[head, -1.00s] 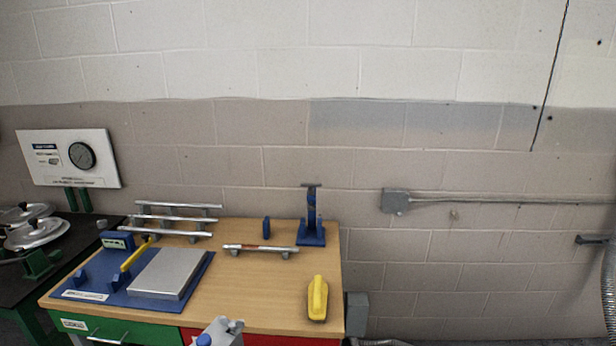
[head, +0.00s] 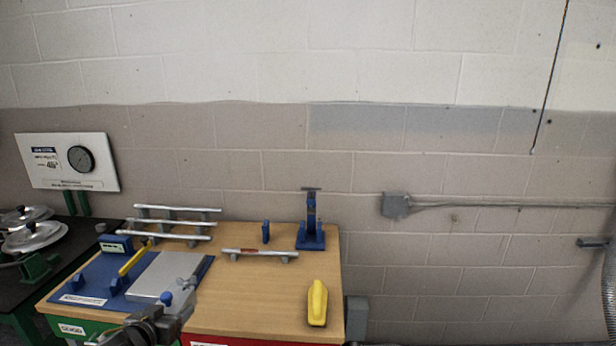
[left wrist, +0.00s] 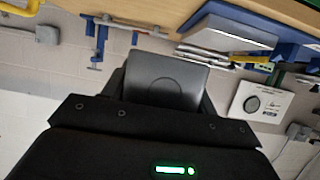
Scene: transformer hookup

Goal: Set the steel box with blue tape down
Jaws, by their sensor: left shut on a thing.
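My left gripper (head: 160,318) is at the near left edge of the wooden bench, in front of the blue base. It is shut on a small grey piece with blue spots (head: 178,304), which I take to be the steel box with blue tape. The piece overlaps the near corner of the silver slab in the picture; I cannot tell if it touches anything. In the left wrist view a dark grey block (left wrist: 165,80) sits between the fingers; its tape does not show there. My right gripper is not in view.
The silver slab (head: 160,275) lies on the blue base (head: 85,285). Metal rails (head: 175,222), a short bar (head: 255,252), a blue stand (head: 310,235) and a yellow piece (head: 317,303) are on the bench (head: 255,295). Its front middle is clear.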

